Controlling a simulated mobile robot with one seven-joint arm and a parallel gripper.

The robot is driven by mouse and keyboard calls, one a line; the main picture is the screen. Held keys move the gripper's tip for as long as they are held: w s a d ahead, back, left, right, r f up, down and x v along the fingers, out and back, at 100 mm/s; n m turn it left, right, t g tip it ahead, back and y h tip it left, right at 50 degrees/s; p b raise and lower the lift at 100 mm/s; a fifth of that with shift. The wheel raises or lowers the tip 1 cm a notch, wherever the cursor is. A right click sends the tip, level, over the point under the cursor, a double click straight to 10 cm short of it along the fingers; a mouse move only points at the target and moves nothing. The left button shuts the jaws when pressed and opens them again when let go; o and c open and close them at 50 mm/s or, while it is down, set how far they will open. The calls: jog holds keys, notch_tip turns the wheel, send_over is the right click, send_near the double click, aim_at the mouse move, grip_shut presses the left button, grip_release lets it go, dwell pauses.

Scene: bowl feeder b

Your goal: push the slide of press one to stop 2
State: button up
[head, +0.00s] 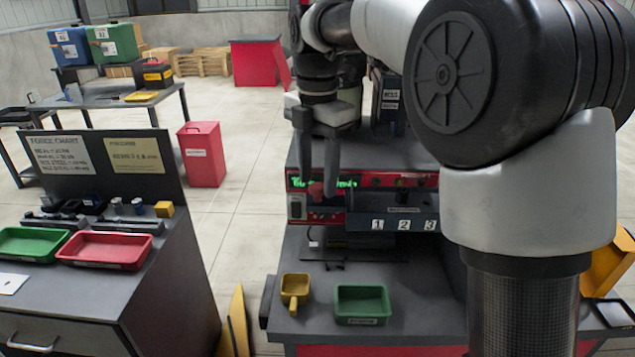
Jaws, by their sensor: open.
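A dark grey and red machine (362,181) stands on the bench in the middle of the head view, with a lit green display. A dark plate on its front carries white labels for stop 1 (377,225), stop 2 (404,225) and stop 3 (430,225). A small red knob (316,190) shows at the left of the machine's front. I cannot tell whether it belongs to the slide. My gripper (318,180) points down with its fingers apart and empty, just above or in front of the knob. Contact cannot be told. My arm hides the machine's right side.
A yellow scoop (295,290) and a green tray (362,305) lie on the bench front. At left, a cabinet carries a green tray (32,243), a red tray (104,249) and a chart board. A red bin (203,155) stands behind on open floor.

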jog(key=shift+f, duration=0.4)
jog(key=shift+c, duration=0.6)
grip_shut()
jog(key=shift+d, duration=0.15)
